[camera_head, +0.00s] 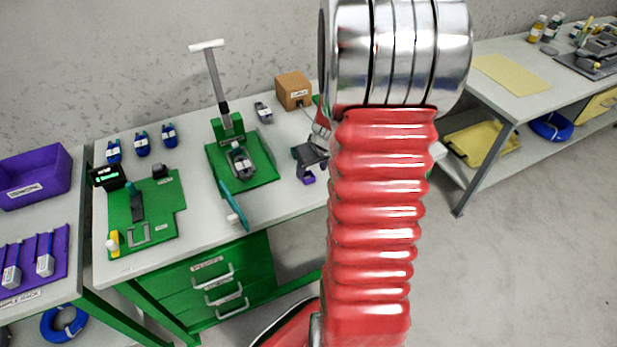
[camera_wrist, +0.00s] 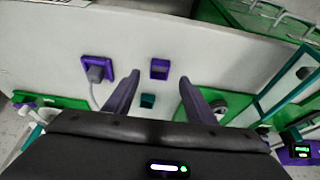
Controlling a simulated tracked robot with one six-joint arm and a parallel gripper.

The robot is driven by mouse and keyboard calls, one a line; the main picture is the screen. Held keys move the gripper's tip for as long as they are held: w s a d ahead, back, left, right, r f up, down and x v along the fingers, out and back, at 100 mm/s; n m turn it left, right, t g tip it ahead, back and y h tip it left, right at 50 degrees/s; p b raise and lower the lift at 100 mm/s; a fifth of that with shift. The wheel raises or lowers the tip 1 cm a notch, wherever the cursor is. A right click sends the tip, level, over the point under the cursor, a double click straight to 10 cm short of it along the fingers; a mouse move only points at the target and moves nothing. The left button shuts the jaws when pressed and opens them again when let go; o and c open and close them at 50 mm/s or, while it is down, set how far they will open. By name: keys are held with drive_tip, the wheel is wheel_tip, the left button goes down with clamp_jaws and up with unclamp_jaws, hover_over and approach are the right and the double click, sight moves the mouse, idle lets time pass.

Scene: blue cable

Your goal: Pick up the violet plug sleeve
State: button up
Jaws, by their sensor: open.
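A small violet square piece with a dark hollow middle, which looks like the plug sleeve (camera_wrist: 159,75), lies on the pale table in the wrist view. It appears between and slightly beyond the fingertips of my gripper (camera_wrist: 160,79), apart from both fingers. My gripper is open and empty. In the head view my gripper (camera_head: 311,155) hangs over the right part of the table, with a violet piece (camera_head: 309,180) just below it. My red arm hides part of the table there.
In the wrist view, a violet socket with a grey plug (camera_wrist: 97,72) lies left of my fingers, and a teal block (camera_wrist: 148,100) lies between them. A green fixture (camera_head: 262,172) and a cardboard box (camera_head: 293,91) stand on the table.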

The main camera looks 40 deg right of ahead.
sight(310, 183)
drive_tip(key=shift+x, duration=2.65)
drive_tip(key=shift+s, duration=0.1)
drive_tip(key=shift+c, duration=0.5)
drive_tip(key=c, duration=1)
drive_tip(key=shift+r, duration=0.1)
wheel_tip(310, 183, up, 10)
drive_tip(key=shift+f, duration=0.1)
